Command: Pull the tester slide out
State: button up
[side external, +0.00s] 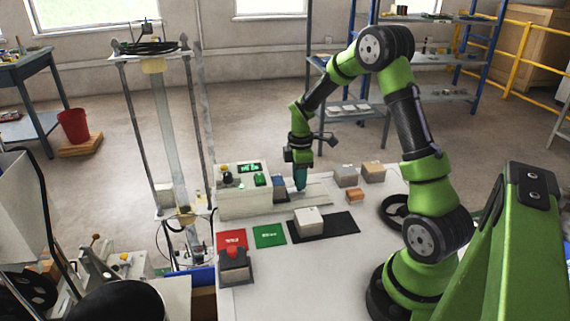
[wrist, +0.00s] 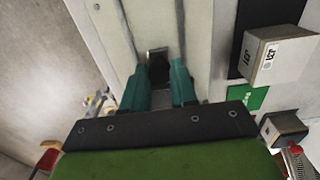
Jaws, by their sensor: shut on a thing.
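The tester (side external: 245,203) is a pale box with green lit panels and buttons, at the table's left back. A pale flat slide or rail (side external: 318,191) extends from its right side. My gripper (side external: 300,184) points down over this slide, close to the tester. In the wrist view, its teal fingers (wrist: 160,82) are shut on a small dark handle (wrist: 158,58) standing on a pale strip. The fingers hide part of the handle. How far the slide is out of the tester I cannot tell.
A pale block (side external: 309,221) sits on a black mat (side external: 345,226). Red (side external: 232,239) and green (side external: 269,236) mats lie in front of the tester. Several small blocks (side external: 346,176) stand right of the slide.

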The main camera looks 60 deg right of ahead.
jog(key=shift+d, duration=0.15)
jog(key=shift+s+d+r, duration=0.1)
jog(key=shift+s+d, duration=1.9)
jog(key=shift+s, duration=0.1)
jog(key=shift+s+d, duration=0.1)
jog(key=o, duration=0.9)
jog(key=shift+c, duration=0.2)
jog(key=shift+r, duration=2.95)
